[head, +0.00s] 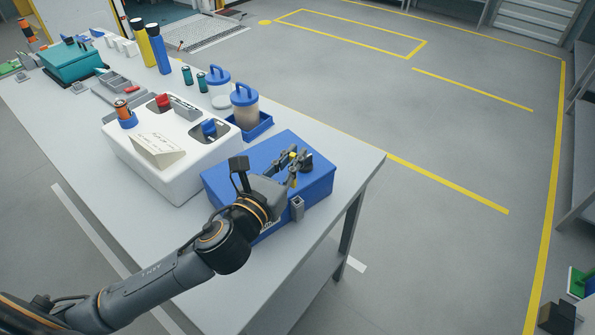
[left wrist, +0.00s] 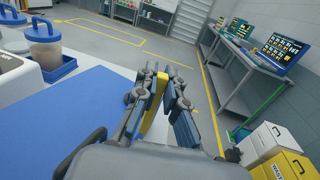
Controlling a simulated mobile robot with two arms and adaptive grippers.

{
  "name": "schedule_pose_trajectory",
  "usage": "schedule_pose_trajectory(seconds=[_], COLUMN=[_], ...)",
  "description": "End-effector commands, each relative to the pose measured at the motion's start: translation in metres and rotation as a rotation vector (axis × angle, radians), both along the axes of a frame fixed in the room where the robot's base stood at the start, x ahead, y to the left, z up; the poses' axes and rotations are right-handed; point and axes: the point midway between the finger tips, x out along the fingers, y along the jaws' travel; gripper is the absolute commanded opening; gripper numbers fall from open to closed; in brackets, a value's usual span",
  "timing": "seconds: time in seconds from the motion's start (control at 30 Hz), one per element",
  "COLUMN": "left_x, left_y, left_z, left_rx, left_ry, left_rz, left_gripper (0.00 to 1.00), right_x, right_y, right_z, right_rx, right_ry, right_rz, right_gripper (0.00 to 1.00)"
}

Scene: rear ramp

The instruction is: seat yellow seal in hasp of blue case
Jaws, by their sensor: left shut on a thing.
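The blue case (head: 262,172) lies shut near the right end of the long table. Its flat blue lid also shows in the left wrist view (left wrist: 85,115). A small grey metal fitting (head: 297,208), perhaps the hasp, is on the case's near side. My left gripper (head: 298,160) is above the right part of the lid. In the left wrist view, my left gripper (left wrist: 160,82) is shut on the yellow seal (left wrist: 155,106), which stands as a narrow strip between the fingers. The seal is apart from the grey fitting. My right gripper is in neither view.
A white box (head: 170,165) with a card on it stands left of the case. Behind the case are a blue tray (head: 262,125) and a blue-lidded jar (head: 244,108). The table (head: 345,185) is bare at its right end, with open floor beyond.

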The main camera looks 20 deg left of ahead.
Motion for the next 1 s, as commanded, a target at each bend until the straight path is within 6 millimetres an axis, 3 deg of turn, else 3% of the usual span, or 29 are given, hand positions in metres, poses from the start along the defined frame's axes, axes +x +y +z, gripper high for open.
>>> schedule_pose_trajectory(seconds=[0.4, 0.9, 0.93, 1.0], left_x=[0.003, 0.003, 0.003, 0.003], left_y=[-0.009, -0.009, -0.009, -0.009], left_z=[-0.042, -0.05, -0.049, -0.049], left_rx=[0.0, 0.001, 0.001, 0.001], left_ry=[0.003, 0.001, 0.001, 0.001], left_rz=[0.001, 0.0, 0.0, 0.0], left_gripper=[0.0, 0.0, 0.13, 0.28], right_x=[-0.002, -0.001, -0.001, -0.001], right_y=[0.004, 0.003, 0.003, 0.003], right_z=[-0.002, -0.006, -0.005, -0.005], right_rx=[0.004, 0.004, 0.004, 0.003], right_ry=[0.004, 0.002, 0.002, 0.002], right_rz=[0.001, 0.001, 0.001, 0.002], right_gripper=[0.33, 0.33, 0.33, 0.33])
